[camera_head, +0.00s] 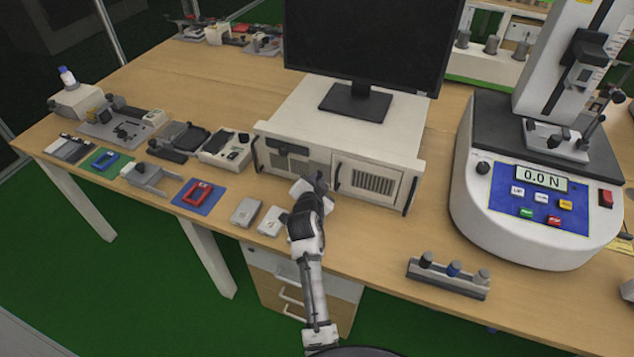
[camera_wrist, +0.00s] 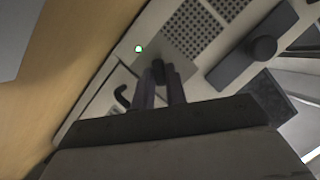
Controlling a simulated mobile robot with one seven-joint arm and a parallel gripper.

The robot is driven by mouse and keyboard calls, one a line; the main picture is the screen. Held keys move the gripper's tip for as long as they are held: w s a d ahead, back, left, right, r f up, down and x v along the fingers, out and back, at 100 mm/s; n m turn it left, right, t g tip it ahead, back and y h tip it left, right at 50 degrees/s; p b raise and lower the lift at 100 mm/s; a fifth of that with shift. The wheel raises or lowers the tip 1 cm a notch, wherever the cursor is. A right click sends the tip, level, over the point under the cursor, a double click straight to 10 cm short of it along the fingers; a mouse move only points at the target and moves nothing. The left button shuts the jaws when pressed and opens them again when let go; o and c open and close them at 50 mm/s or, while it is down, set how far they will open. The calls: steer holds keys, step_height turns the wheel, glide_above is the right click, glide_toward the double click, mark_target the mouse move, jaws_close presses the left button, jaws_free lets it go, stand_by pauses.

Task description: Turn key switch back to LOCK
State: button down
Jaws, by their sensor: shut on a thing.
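A white equipment case (camera_head: 288,105) stands on the wooden table, its front panel facing me. My gripper (camera_head: 317,181) is at the lower middle of that panel and hides the key switch in the head view. In the wrist view, my gripper's two fingers (camera_wrist: 160,88) are shut on the dark key (camera_wrist: 159,70) of the key switch, in front of a grey plate on the panel. The lock marks cannot be read, so the key's turned position cannot be told. A small bright light or button (camera_wrist: 138,49) is beside the key.
A black monitor (camera_head: 365,40) stands on the case. A black handle (camera_wrist: 121,97) and a round black knob (camera_wrist: 263,47) stick out from the panel near my fingers. A force tester (camera_head: 520,200) reading 0.0 N is at right. Fixtures, including a red part (camera_head: 197,193), fill the left.

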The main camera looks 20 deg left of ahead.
steer(key=n+h, duration=0.1)
steer(key=n, duration=0.1)
steer(key=shift+a+r+n+h, duration=0.2)
steer(key=shift+n+h, duration=0.1)
steer(key=shift+h, duration=0.1)
steer(key=shift+n+h+b, duration=0.45)
steer(key=shift+n+h, duration=0.35)
steer(key=shift+n, duration=0.3)
steer(key=c, duration=1.4)
jaws_free()
steer(key=shift+f, duration=0.1)
steer(key=shift+c, duration=0.2)
steer(key=b+v, duration=0.3)
steer(key=v, duration=1)
steer(key=shift+s+r+b, duration=0.25)
steer(key=shift+r+b, duration=0.1)
steer(key=shift+r, duration=0.1)
